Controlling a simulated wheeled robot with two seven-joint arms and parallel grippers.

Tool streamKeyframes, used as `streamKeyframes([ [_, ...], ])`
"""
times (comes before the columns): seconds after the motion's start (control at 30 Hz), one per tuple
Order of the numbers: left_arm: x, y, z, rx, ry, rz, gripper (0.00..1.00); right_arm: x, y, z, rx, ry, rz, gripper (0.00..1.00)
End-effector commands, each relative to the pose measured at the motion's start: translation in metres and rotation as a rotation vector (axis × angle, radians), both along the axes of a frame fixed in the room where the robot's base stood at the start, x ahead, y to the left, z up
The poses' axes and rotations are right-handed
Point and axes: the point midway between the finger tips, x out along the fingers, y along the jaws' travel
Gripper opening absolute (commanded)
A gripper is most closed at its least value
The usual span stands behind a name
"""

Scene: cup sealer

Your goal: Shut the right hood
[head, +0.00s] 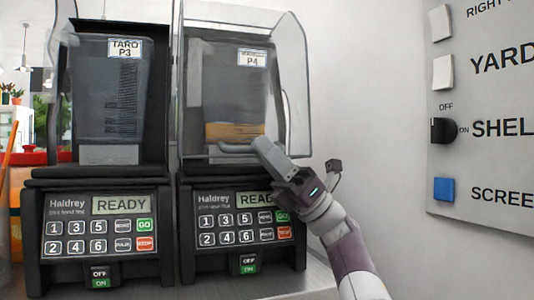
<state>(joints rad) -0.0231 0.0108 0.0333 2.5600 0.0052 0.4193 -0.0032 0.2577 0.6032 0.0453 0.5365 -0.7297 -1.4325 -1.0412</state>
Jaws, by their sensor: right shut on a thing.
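The right hood (291,85) is a clear cover over the right machine. It stands around the front of a dark, see-through container (232,85) labelled P4. Its lower front edge is low, near the machine's base; I cannot tell if it is fully down. A grey handle (236,147) crosses the hood's lower front. My right gripper (262,146) comes in from the lower right and is shut on the right end of this handle. The fingers hide part of the handle and hood edge. My left gripper is not in view.
The left machine (105,225) stands close beside the right machine (240,222); both have keypads and READY displays. A container labelled TARO P3 (108,90) sits on the left one. A switch panel (485,110) is on the wall at right. The wall between is bare.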

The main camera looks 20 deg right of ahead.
Motion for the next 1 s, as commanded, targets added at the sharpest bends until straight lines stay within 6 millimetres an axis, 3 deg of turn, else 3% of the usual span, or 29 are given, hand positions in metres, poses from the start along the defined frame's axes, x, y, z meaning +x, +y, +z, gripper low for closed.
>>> streamKeyframes([
  [0.53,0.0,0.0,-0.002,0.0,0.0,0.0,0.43,-0.002,-0.001,-0.004,-0.005,-0.005,0.005,0.25],
  [0.8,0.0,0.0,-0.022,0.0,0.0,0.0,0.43,-0.003,-0.042,-0.051,-0.004,-0.005,0.003,0.25],
  [1.0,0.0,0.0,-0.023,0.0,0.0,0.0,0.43,-0.004,-0.071,-0.079,-0.005,-0.005,0.005,0.25],
])
